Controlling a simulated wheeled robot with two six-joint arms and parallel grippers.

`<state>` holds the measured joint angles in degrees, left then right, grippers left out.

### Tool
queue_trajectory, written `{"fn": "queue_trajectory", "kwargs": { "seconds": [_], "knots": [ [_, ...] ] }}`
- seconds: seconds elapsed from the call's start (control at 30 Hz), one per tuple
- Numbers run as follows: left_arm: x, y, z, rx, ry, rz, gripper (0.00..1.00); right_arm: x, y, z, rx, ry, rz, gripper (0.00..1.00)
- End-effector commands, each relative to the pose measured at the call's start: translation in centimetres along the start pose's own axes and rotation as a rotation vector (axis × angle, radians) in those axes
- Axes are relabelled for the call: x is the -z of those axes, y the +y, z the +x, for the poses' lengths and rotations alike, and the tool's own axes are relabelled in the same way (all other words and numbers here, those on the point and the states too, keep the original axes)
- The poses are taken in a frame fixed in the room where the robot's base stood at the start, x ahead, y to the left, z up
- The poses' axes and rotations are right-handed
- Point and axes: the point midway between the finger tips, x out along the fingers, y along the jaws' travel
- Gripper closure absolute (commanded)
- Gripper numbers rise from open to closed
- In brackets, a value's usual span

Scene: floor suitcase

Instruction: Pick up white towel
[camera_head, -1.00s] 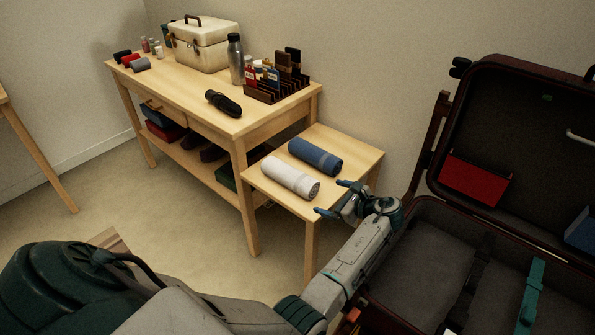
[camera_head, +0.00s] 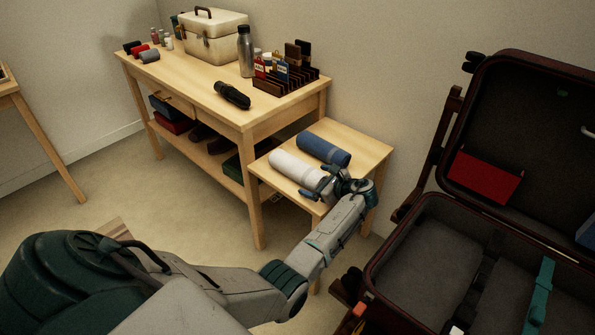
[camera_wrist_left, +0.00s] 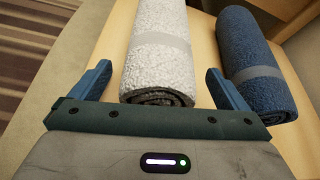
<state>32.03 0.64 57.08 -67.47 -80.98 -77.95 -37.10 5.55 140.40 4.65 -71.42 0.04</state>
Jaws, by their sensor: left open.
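The white towel (camera_head: 293,170) lies rolled up on the small wooden side table, with a pale band around it. It also shows in the left wrist view (camera_wrist_left: 159,45), its rolled end facing my gripper. My left gripper (camera_head: 318,183) is open at the near end of the white towel. In the left wrist view the two blue fingers (camera_wrist_left: 155,88) stand on either side of the towel's end, with a gap at each side. The right finger is between the white towel and the blue rolled towel (camera_wrist_left: 253,62). My right gripper is not in view.
The blue towel (camera_head: 323,148) lies beside the white one on the side table (camera_head: 366,149). A longer table (camera_head: 190,85) with a white case (camera_head: 214,40), bottle (camera_head: 246,52) and rack (camera_head: 284,87) stands behind. An open suitcase (camera_head: 425,262) is at right.

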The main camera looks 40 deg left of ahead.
Motion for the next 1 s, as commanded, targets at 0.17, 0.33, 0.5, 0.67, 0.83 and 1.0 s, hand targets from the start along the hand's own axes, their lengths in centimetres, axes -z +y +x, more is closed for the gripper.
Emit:
{"fn": "queue_trajectory", "kwargs": {
  "seconds": [0.17, 0.33, 0.5, 0.67, 0.83, 1.0],
  "knots": [
    [0.0, 0.0, -0.1, 0.000, 0.000, 0.000, 0.14, 0.0, 0.0, 0.0, 0.000, 0.000, 0.000, 0.64],
    [0.0, 0.0, -0.1, 0.000, 0.000, 0.000, 0.47, -0.1, 0.0, 0.0, 0.000, -0.003, 0.001, 0.64],
    [0.0, 0.0, -0.1, 0.001, 0.000, -0.001, 0.56, -0.1, 0.0, 0.0, 0.000, -0.005, 0.002, 0.64],
    [-0.2, -0.1, -0.1, 0.001, 0.000, -0.001, 0.56, -0.1, 0.0, -0.1, 0.000, -0.006, 0.002, 0.64],
    [-1.1, -0.3, -0.5, 0.001, -0.001, -0.002, 0.56, -0.3, 0.1, -0.4, -0.006, -0.026, 0.000, 0.64],
    [-3.1, -0.9, -1.4, 0.002, -0.001, -0.004, 0.56, 0.1, 0.5, -1.2, -0.024, -0.059, -0.010, 0.64]
  ]
}}
